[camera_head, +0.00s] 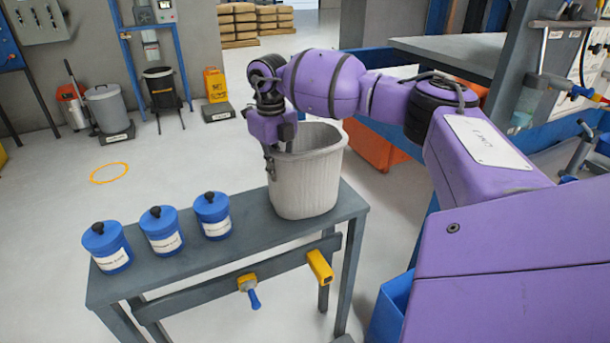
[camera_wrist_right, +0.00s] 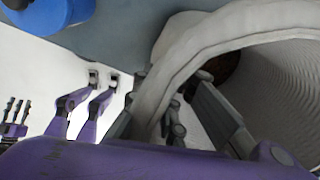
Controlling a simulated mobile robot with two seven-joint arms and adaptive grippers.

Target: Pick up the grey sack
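The grey sack (camera_head: 308,185) is a light grey, open-topped, bucket-like sack standing upright on the right end of a small grey bench. My right gripper (camera_head: 270,160) points down at the left side of its rim. In the right wrist view the sack's thick rim (camera_wrist_right: 178,75) runs between the two fingers (camera_wrist_right: 170,100), one inside the sack and one outside. Whether both fingers press on the rim cannot be told. The dark bottom inside is partly seen. My left gripper does not show clearly in either view.
Several blue lidded tubs, one of them the nearest (camera_head: 214,215), stand on the left part of the bench (camera_head: 255,248). A yellow holder (camera_head: 319,266) and a blue-handled tool hang on its front rail. An orange bin (camera_head: 375,148) stands behind. The floor left of the bench is clear.

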